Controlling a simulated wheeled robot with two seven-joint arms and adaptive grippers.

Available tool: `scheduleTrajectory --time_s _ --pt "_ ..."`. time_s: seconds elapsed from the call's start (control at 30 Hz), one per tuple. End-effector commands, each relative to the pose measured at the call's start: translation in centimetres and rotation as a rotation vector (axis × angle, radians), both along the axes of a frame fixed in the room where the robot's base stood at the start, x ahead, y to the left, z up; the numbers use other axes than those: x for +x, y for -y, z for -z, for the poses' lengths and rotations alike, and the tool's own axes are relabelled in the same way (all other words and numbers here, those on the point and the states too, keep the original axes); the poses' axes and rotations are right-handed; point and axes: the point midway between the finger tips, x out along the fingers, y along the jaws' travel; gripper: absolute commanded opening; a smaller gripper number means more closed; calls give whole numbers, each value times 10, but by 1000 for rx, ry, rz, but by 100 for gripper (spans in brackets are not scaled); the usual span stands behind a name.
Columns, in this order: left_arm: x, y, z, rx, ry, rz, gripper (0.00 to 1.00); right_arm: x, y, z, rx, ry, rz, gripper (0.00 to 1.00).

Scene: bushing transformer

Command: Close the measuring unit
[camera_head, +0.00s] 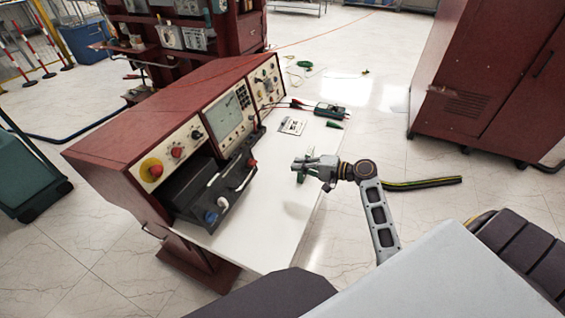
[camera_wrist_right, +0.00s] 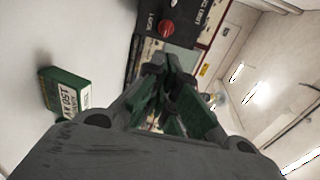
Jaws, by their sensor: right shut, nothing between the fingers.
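The measuring unit appears to be the black module (camera_head: 205,187) in the lower front of the red console in the head view. It juts out over the white tabletop and carries a white handle, a blue knob and a red knob (camera_head: 253,163). A black panel with a red knob (camera_wrist_right: 165,28) also shows in the right wrist view, beyond the fingers. My right gripper (camera_head: 299,168) is shut and empty, to the right of the module and apart from it. Its closed fingertips (camera_wrist_right: 168,66) show in the wrist view. My left gripper is not in view.
The red console (camera_head: 165,100) stands on a white worktop (camera_head: 262,240). A green meter (camera_head: 330,110) with leads and a small card (camera_head: 292,126) lie farther back. A green box (camera_wrist_right: 66,90) shows on a white surface in the wrist view. A red cabinet (camera_head: 490,85) stands right.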

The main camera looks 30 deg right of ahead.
Motion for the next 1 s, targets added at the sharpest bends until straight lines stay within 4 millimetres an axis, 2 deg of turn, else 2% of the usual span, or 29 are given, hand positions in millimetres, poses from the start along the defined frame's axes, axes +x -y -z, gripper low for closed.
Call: scheduleTrajectory --time_s 0.27,0.53,0.73,1.0 --pt "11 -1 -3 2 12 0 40 17 -14 4 2 1 -2 0" --pt "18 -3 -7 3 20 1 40 44 -34 12 4 1 -1 0" --pt "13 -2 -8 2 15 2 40 64 -50 18 3 0 0 0" --pt "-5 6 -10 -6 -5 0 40 89 -69 26 1 0 0 0"
